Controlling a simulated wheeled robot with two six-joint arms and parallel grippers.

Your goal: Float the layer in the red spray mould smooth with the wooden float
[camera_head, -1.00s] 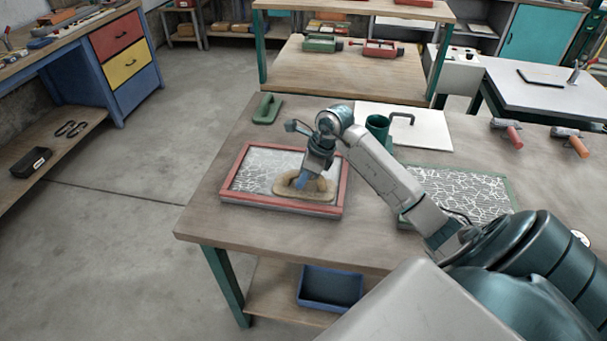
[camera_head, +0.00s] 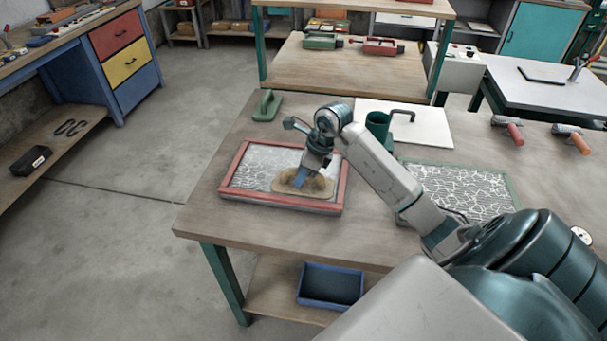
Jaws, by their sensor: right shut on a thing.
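The red spray mould (camera_head: 238,157) lies flat on the workbench, left of its middle. Its layer (camera_head: 262,160) is whitish with a dark crack-like pattern. My right gripper (camera_head: 301,182) is shut on the wooden float (camera_head: 284,180), a tan oval-ended board. The float lies over the right front part of the layer, inside the frame. The gripper and wrist hide part of the float and of the layer behind it. Whether the float touches the layer cannot be told for certain. My left gripper is not in view.
A green float-like tool (camera_head: 266,106) lies behind the mould. A green-framed mould (camera_head: 511,192), a white board (camera_head: 432,128) and a green cup (camera_head: 378,127) stand to the right. Orange-handled tools (camera_head: 514,132) lie farther right. A blue bin (camera_head: 331,285) sits on the lower shelf.

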